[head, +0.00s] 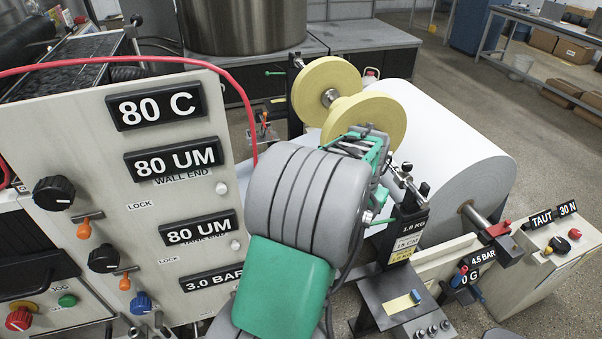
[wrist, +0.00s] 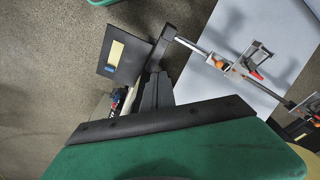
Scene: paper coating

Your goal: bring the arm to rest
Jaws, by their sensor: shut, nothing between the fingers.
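My arm shows in the head view as a thick grey ribbed joint and a green link in front of the machine. My gripper (head: 374,152) is at its far end, partly hidden by the grey joint, beside the lower cream roller disc. It is shut and empty. No object is held.
A control panel (head: 130,200) with knobs and labels stands left of my arm. A large white paper roll (head: 450,140) is at the right, behind the black 1.0 KG block (head: 408,228). A dark plate (wrist: 118,55) with a yellow note lies below. Open floor (head: 540,130) is at the far right.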

